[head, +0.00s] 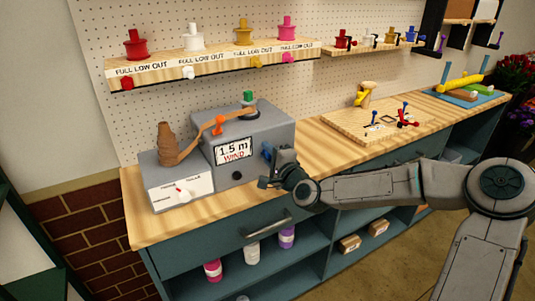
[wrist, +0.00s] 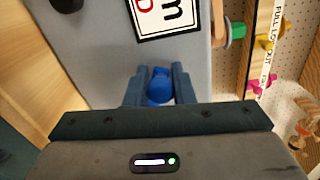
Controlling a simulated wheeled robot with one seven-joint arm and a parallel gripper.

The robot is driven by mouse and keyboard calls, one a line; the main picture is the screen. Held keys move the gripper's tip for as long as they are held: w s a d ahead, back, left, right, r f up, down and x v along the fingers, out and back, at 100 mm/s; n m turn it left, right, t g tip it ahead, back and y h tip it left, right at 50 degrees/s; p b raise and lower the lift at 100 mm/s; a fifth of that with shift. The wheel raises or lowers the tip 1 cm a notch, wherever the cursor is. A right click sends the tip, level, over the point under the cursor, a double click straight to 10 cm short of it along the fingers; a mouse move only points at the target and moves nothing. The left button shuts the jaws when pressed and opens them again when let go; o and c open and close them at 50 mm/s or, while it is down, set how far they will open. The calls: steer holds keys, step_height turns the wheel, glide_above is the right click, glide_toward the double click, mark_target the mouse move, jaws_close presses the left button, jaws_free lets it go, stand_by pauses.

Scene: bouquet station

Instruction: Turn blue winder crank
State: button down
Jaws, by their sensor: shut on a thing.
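The winder (head: 258,130) is a grey box on the wooden bench, with a display reading "1.5 m WIND" on its front. Its blue crank (head: 267,152) sticks out at the box's right front; the blue knob also shows in the wrist view (wrist: 159,88). My gripper (head: 272,171) is at the crank in the head view and partly covers it. In the wrist view my gripper's two dark fingers (wrist: 159,76) stand on either side of the blue knob, shut on it. The crank's arm and pivot are mostly hidden.
A brown cone (head: 167,143) stands on the grey unit at left, with brown ribbon running to an orange clip (head: 218,125). A green knob (head: 248,96) tops the winder. A wooden board (head: 372,124) with small tools lies to the right; bench between is clear.

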steer(key=shift+w+r, duration=0.1)
steer(key=shift+r, duration=0.1)
steer(key=c, duration=1.5)
jaws_free()
steer(key=shift+o, duration=1.2)
steer(key=shift+d+f, duration=0.1)
steer(key=v, duration=1.4)
